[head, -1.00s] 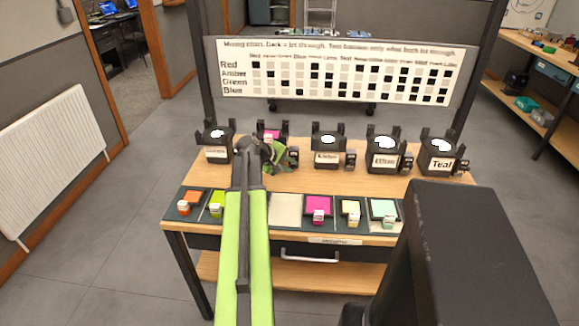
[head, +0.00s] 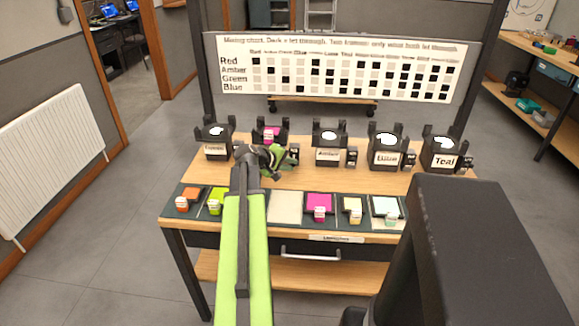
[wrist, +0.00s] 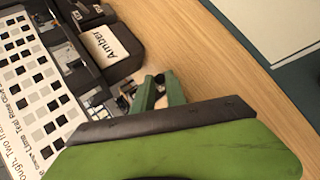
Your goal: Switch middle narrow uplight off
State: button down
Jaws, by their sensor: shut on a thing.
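A row of black uplights stands along the back of the wooden table. The middle uplight (head: 328,143), labelled "Amber", has a bright white top and a small black switch box (head: 352,155) at its right; it also shows in the wrist view (wrist: 112,47). The uplight to its left (head: 270,133) has a magenta piece at its top, and its front is partly hidden by my gripper. My gripper (head: 283,160) is low over the table, left of the Amber uplight. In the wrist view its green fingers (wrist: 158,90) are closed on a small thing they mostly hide.
Other uplights stand at the left (head: 215,140) and right, labelled Teal (head: 445,162) at the far right. Coloured gel squares lie on dark pads along the front, one magenta (head: 319,203). A mixing chart (head: 340,70) stands behind. Bare wood lies between the rows.

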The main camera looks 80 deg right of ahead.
jog(key=c, duration=1.3)
grip_release()
jog(key=shift+d, duration=0.15)
jog(key=p+v, duration=1)
jog(key=v, duration=0.7)
jog(key=shift+w+r, duration=0.1)
